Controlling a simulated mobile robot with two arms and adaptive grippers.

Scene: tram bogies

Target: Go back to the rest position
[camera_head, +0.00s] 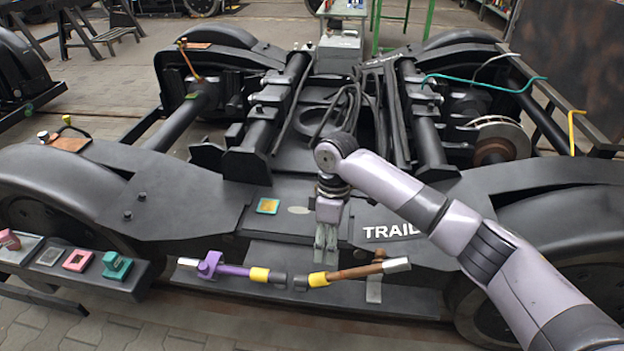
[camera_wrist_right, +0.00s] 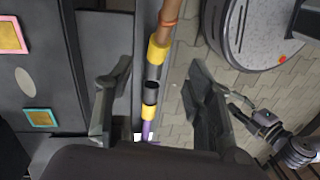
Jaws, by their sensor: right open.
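My right gripper (camera_head: 326,250) points down over the front plate of the bogie, behind the gap between two hose ends. In the right wrist view its two fingers (camera_wrist_right: 152,100) are apart, with nothing held between them. The purple hose (camera_head: 235,270) with a yellow band lies at the left and the brown hose (camera_head: 350,273) with a yellow band at the right. Their black ends face each other, and a small gap shows in the head view. What seems to be my left gripper (camera_wrist_right: 262,122) shows small at the right of the wrist view; its jaw state is unclear.
The dark bogie frame (camera_head: 160,190) fills the middle. A shelf (camera_head: 135,283) with several coloured blocks stands at front left. A teal cable (camera_head: 490,85) and a yellow hook (camera_head: 573,130) are at the right. Paved floor (camera_head: 190,328) is free in front.

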